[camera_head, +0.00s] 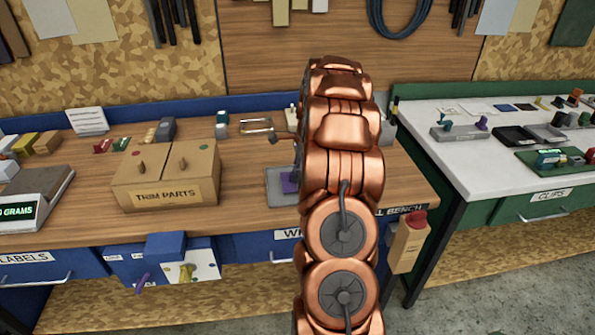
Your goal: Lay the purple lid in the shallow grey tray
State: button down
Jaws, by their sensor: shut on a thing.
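The shallow grey tray (279,192) lies on the wooden bench just left of my copper arm, which hides its right side. A purple piece, likely the purple lid (290,184), shows over the tray at the arm's left edge. Most of it is hidden, and I cannot tell whether it touches the tray. My gripper (297,158) is almost wholly behind my arm. Only a thin grey sliver shows, just above the purple piece. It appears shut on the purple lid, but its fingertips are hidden.
A cardboard box marked TRIM PARTS (166,178) stands left of the tray. A wire-like metal frame (257,125) and small blocks lie behind. A scale (35,195) is at far left. A white-topped bench (480,150) with clips and trays stands right. Bare wood lies between box and tray.

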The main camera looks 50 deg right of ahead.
jog(key=shift+f, duration=0.1)
jog(key=c, duration=1.2)
grip_release()
jog(key=r+b, duration=0.1)
jog(key=r, duration=0.3)
jog(key=s+d+r, duration=0.1)
jog(key=r, duration=0.3)
jog(key=d+r+b, duration=0.1)
jog(key=r, duration=0.3)
jog(key=shift+s+b, duration=0.25)
jog(key=shift+b, duration=0.1)
